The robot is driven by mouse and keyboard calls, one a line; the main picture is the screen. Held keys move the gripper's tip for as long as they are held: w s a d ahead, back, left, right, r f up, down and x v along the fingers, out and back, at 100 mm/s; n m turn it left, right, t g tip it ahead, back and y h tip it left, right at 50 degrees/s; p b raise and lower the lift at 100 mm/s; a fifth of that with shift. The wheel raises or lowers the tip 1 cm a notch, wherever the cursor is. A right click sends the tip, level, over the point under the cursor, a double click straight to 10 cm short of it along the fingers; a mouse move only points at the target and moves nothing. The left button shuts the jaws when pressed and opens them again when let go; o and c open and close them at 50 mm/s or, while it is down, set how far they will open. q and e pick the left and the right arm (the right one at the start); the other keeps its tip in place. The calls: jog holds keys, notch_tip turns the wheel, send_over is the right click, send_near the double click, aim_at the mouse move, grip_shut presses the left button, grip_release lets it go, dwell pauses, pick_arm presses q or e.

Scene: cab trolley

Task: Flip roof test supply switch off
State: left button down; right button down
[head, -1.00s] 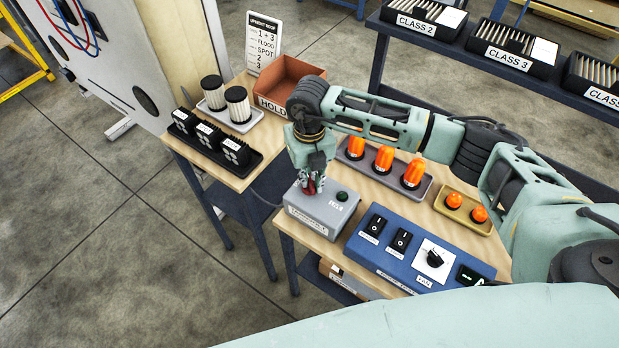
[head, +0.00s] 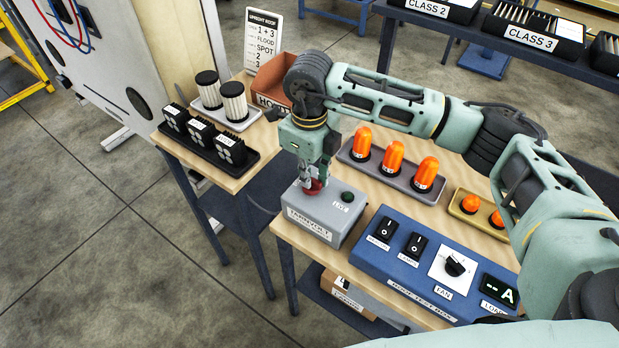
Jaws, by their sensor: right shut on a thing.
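A grey supply box (head: 322,219) with a white front label, too small to read surely, stands at the front left of the wooden bench. Its red knob or switch (head: 314,187) is on the top, partly hidden by my fingers. A dark green round lamp or button (head: 347,197) sits to its right. My right gripper (head: 312,183) points down over the box and is shut on the red switch. The switch's exact position cannot be told. My left gripper is not in view.
A blue roof test box (head: 400,286) with two rocker switches, a fan knob and a load display stands right of the grey box. Behind are orange beacons on a grey tray (head: 350,160) and an orange-brown hold bin (head: 270,85). Black lamp units and cylinders stand left.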

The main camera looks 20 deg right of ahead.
dwell(0.4)
jog(key=c, duration=1.8)
grip_release()
notch_tip(320, 180, up, 12)
jog(key=shift+r, duration=0.1)
